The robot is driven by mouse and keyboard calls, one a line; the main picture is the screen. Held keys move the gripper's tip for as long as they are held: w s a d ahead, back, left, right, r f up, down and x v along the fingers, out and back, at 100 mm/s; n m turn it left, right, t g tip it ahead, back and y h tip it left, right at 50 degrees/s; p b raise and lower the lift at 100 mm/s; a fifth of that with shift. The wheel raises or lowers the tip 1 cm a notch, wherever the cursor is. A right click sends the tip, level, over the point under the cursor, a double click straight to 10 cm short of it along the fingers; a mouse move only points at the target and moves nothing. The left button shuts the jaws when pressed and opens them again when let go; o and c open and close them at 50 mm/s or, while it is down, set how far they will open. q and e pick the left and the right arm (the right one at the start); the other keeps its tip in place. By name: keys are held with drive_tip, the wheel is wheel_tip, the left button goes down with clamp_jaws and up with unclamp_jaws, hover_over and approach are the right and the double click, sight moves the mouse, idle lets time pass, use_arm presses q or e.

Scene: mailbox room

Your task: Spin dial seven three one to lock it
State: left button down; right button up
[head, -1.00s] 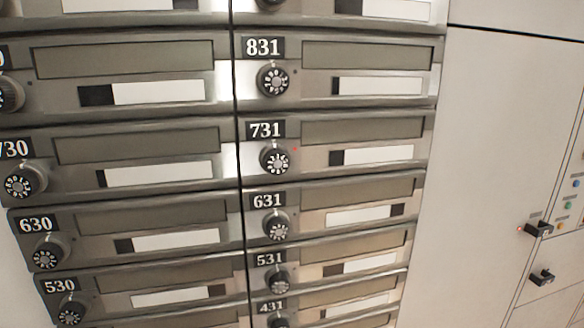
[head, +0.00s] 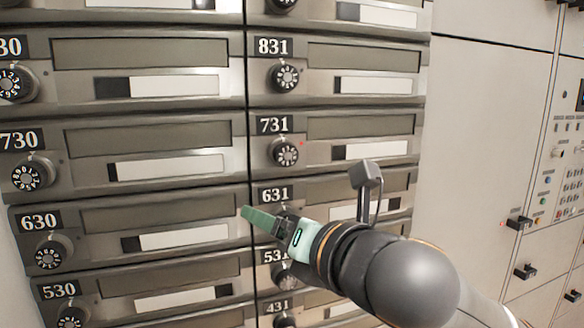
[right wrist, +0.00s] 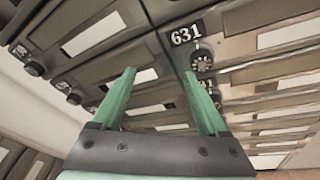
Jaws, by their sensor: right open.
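My right gripper (head: 262,218) comes in from the right, below the 731 dial, in front of the 631 box, and hides most of the 631 dial. In the right wrist view its two green fingers (right wrist: 160,100) are apart with nothing between them. The 631 dial (right wrist: 202,60) shows beyond the right fingertip there. My left gripper is not in view.
Similar dials sit close above and below, such as the 831 dial (head: 284,76) and, to the left, the 730 dial (head: 32,175). A panel with black handles (head: 519,222) and buttons stands at the right. The space before the upper boxes is clear.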

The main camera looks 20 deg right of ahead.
drive_tip(key=s+d+r+n+t+h, duration=0.3)
drive_tip(key=s+d+r+n, duration=0.15)
drive_tip(key=s+r, duration=0.2)
drive_tip(key=p, duration=1.1)
approach(288, 156)
drive_tip(key=w, duration=0.7)
drive_tip(key=shift+a+r+n+h, duration=0.2)
drive_tip(key=shift+a+n+h, duration=0.1)
drive_tip(key=shift+n, duration=0.05)
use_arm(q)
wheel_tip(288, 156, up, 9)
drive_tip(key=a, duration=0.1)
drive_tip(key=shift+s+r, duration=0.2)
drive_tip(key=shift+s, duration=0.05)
use_arm(e)
drive_tip(key=shift+w, duration=0.6)
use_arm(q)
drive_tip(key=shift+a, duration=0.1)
use_arm(e)
clamp_jaws()
